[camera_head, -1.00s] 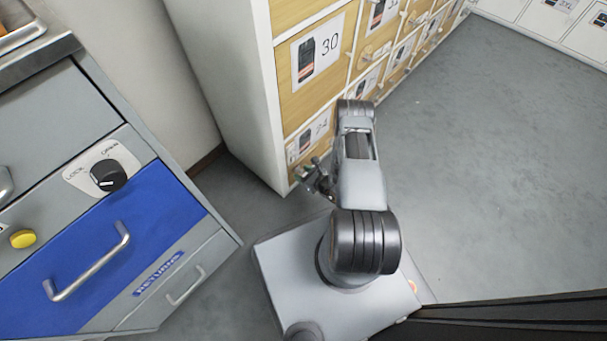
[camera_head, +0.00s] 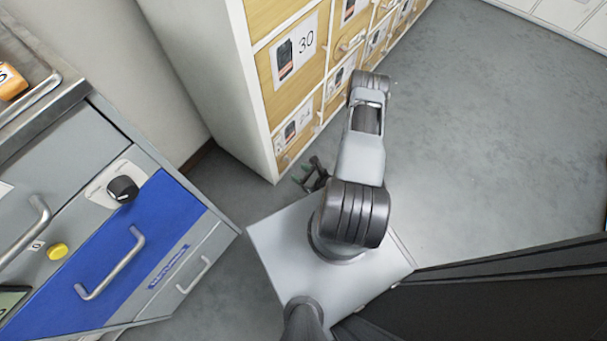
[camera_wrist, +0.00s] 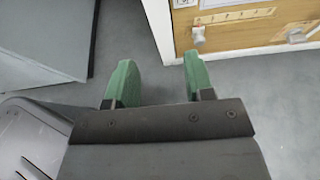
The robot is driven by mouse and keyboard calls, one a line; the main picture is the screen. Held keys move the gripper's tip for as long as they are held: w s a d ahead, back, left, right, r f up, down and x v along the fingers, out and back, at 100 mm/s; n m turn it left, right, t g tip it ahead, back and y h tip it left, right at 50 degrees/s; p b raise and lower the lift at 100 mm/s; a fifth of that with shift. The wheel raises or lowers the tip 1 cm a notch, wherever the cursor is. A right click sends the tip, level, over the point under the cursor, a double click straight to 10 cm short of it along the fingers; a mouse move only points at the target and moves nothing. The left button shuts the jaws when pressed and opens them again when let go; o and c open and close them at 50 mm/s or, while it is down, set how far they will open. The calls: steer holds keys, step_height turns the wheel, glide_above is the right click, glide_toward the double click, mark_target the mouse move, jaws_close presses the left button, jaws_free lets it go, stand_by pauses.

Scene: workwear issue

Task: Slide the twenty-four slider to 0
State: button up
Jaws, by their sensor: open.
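The twenty-four drawer front (camera_head: 299,124) is wooden, low at the near end of the white cabinet, with a picture label. In the wrist view, a wooden front (camera_wrist: 245,35) at top right carries a strip with tick marks (camera_wrist: 236,16). A small white knob (camera_wrist: 199,37) sits below the strip's left end; I cannot tell for sure whether it is the twenty-four slider. My gripper (camera_wrist: 160,82) has green fingers, held apart with only floor between them. It is near the cabinet's corner, apart from the front, and also shows in the head view (camera_head: 314,177).
The thirty door (camera_head: 290,60) is above. A grey cabinet with a blue returns drawer (camera_head: 105,250), bar handles and a black dial (camera_head: 123,189) stands at left. Grey floor (camera_head: 470,130) is open at right.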

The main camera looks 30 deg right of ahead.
steer(key=shift+s+a+r, duration=0.1)
steer(key=shift+s+r, duration=0.15)
steer(key=shift+s, duration=0.3)
steer(key=shift+s+a+r, duration=0.1)
steer(key=shift+s+r, duration=0.15)
steer(key=shift+s, duration=0.3)
steer(key=shift+d, duration=0.1)
steer(key=w+a+r+n+g+y+p, duration=0.25)
steer(key=r+n+p, duration=0.25)
steer(key=r, duration=0.7)
steer(key=w+a+r+n+g+y+p, duration=0.15)
steer(key=r+n+g+y+p, duration=0.3)
steer(key=r, duration=0.75)
steer(key=w+a+r+n+g+y+p, duration=0.1)
steer(key=a+r+n+g+p, duration=0.1)
steer(key=r+n+p, duration=0.65)
steer(key=s+r+n+h+p, duration=0.2)
steer(key=r+n+h+p, duration=0.2)
steer(key=r, duration=0.9)
steer(key=s+d+r+n+h+p, duration=0.1)
steer(key=r+n+h+p, duration=0.3)
steer(key=r, duration=1)
steer(key=s+r+n+h+p, duration=0.3)
steer(key=r+n+h+p, duration=0.2)
steer(key=r, duration=0.8)
steer(key=shift+d+r+h+p, duration=0.3)
steer(key=shift+d+r, duration=0.05)
steer(key=shift+d, duration=0.05)
